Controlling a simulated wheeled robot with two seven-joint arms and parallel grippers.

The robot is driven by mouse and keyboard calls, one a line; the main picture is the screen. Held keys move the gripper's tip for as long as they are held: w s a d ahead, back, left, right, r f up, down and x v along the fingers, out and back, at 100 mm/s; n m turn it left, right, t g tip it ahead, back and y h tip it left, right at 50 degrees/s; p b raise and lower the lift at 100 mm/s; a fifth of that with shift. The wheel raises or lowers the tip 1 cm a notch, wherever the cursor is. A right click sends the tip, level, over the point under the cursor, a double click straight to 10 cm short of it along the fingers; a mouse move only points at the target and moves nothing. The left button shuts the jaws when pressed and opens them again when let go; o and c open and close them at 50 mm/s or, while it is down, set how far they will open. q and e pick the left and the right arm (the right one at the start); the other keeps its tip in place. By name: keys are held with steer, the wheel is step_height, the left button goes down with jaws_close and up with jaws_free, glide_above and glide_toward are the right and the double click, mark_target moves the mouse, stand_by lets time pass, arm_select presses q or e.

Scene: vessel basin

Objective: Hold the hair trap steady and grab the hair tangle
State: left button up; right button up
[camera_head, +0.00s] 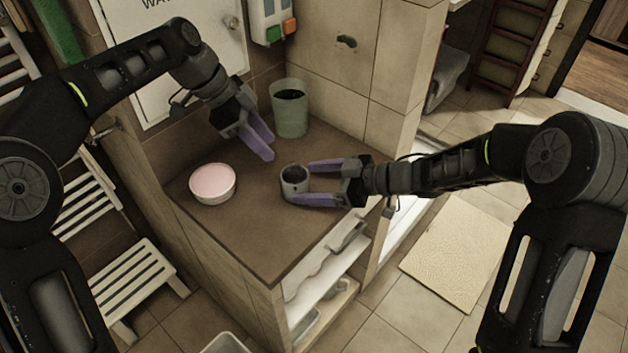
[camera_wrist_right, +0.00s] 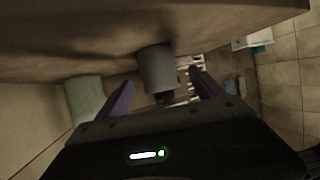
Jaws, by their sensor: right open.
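The hair trap, a small grey cup (camera_head: 288,187), stands upright on the brown counter. Its inside is dark, and I cannot make out a hair tangle clearly in it. My right gripper (camera_head: 303,182) is open, low over the counter, with its purple fingers on either side of the cup. The right wrist view shows the cup (camera_wrist_right: 157,68) between the fingers, with no clear contact. My left gripper (camera_head: 270,149) is up and to the left of the cup, above the counter, pointing down. Its fingers look apart, and nothing shows between them.
A pink-topped round dish (camera_head: 212,184) sits on the counter (camera_head: 262,235) left of the cup. A grey-green bin (camera_head: 290,115) stands at the back against the tiled wall. Open shelves (camera_head: 325,275) are below the front edge. The front of the counter is clear.

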mark_target(284, 183)
stand_by(0.3)
steer(key=x, duration=0.7)
steer(key=shift+w+a+f, duration=0.2)
steer(key=shift+a, duration=0.1)
steer(key=shift+c, duration=0.5)
